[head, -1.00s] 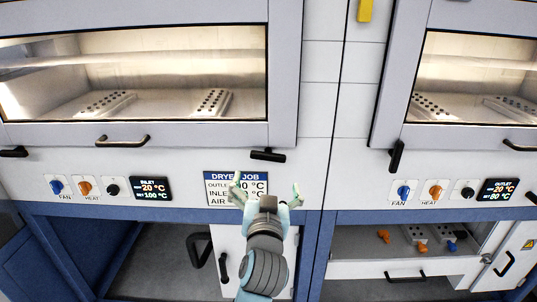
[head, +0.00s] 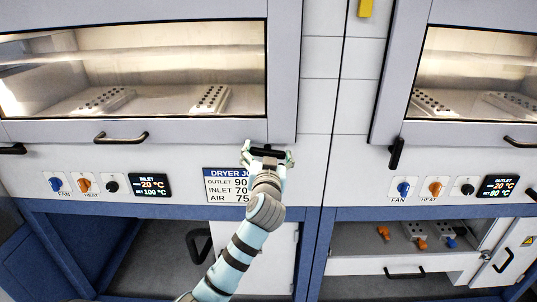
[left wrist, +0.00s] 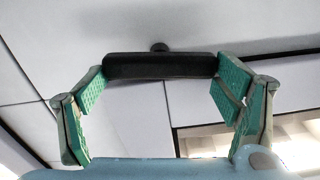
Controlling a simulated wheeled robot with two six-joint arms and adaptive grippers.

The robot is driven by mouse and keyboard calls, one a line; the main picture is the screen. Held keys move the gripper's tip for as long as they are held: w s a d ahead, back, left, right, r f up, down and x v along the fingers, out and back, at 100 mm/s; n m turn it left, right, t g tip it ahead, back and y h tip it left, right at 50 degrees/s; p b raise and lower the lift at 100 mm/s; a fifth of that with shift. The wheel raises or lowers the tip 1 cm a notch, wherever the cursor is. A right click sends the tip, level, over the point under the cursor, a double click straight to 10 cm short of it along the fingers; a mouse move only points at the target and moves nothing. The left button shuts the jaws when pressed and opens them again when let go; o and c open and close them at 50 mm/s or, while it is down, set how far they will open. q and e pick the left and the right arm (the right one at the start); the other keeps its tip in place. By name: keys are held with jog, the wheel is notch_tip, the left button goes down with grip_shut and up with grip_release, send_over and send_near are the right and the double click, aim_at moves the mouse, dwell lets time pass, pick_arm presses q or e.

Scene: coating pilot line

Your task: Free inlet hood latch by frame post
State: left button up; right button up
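The inlet hood latch (head: 267,152) is a short black bar lying roughly level at the lower right corner of the inlet hood, below the frame post (head: 285,70). My left gripper (head: 268,157) is open at the latch, with one finger near each end. In the left wrist view the latch (left wrist: 160,66) spans the gap between the green finger pads (left wrist: 160,88). Its pivot knob shows behind it. I cannot tell whether the pads touch its ends. A second black latch (head: 14,149) lies level at the far left. My right gripper is not in view.
A black sash handle (head: 121,138) is left of the gripper. Below are inlet knobs (head: 84,186), a display (head: 150,187) and the dryer job sign (head: 224,185), partly behind my arm. The outlet hood's latch (head: 396,153) stands near upright. An open drawer (head: 400,265) is at lower right.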

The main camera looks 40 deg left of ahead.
pick_arm(q)
jog(key=c, duration=0.3)
jog(key=shift+n+b, duration=0.6)
jog(key=shift+n, duration=0.3)
jog(key=o, duration=1.1)
jog(key=shift+c, duration=0.2)
jog(key=v, duration=1.2)
